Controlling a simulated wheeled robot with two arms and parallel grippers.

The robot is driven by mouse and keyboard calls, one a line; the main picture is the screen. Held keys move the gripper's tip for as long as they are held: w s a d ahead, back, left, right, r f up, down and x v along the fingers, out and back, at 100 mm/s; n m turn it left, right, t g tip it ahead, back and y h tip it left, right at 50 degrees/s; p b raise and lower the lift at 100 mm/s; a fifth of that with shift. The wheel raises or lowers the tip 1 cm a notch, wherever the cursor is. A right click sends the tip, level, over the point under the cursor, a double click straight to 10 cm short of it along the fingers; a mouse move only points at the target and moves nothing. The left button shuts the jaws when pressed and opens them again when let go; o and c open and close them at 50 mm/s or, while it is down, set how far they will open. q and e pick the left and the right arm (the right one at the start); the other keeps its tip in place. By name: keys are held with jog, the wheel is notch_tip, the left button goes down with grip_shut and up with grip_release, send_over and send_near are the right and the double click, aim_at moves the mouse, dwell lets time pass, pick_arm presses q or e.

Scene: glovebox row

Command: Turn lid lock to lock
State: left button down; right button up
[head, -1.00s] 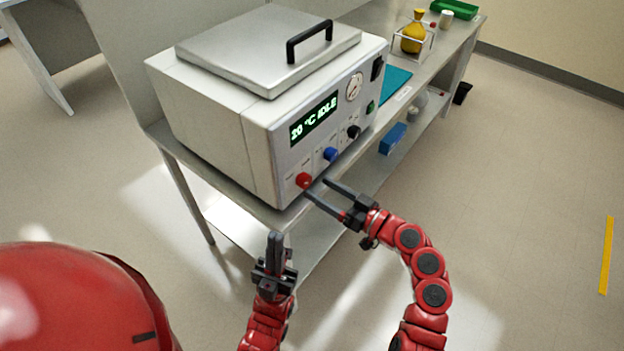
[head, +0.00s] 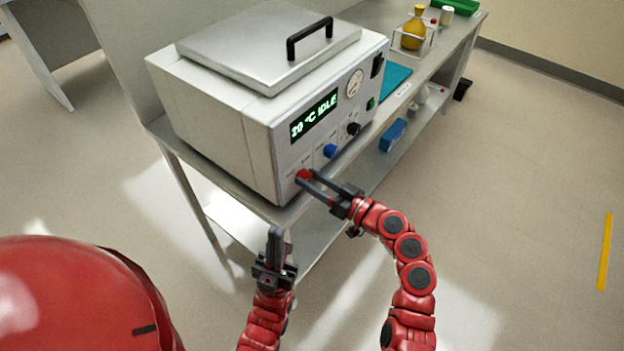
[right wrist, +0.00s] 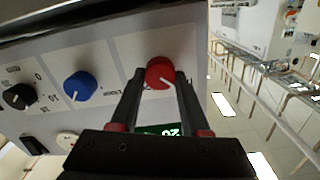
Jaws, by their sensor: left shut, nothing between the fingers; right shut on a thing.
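The grey-white machine (head: 225,125) stands on the bench with its metal lid (head: 262,45) down; its display reads "20 °C IDLE". A red knob (head: 304,175) sits at the lower left of its front panel, and shows in the right wrist view (right wrist: 160,72) with a white pointer line. My right gripper (head: 309,178) is shut on the red knob, one finger on each side in the right wrist view. My left gripper (head: 275,232) is shut and empty, below and in front of the machine, touching nothing.
A blue knob (head: 330,151) and a black knob (head: 353,129) are beside the red one on the panel. A yellow flask (head: 413,35) in a rack and a green tray (head: 455,7) stand farther along the bench. A blue box (head: 393,135) is on the lower shelf.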

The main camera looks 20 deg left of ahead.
jog(key=shift+m, duration=0.3)
grip_shut()
jog(key=m, duration=0.2)
jog(key=shift+w+d+m, duration=0.1)
jog(key=shift+m, duration=0.3)
jog(key=m, duration=0.4)
jog(key=shift+m, duration=0.3)
jog(key=m+p, duration=0.1)
jog(key=m, duration=0.3)
jog(key=shift+m+p, duration=0.3)
jog(key=shift+p, duration=0.1)
jog(key=m+p, duration=0.1)
jog(key=m, duration=0.2)
jog(key=shift+f+m+p, duration=0.15)
jog(key=shift+m+p, duration=0.6)
jog(key=shift+m, duration=0.45)
jog(key=o, duration=1.2)
grip_release()
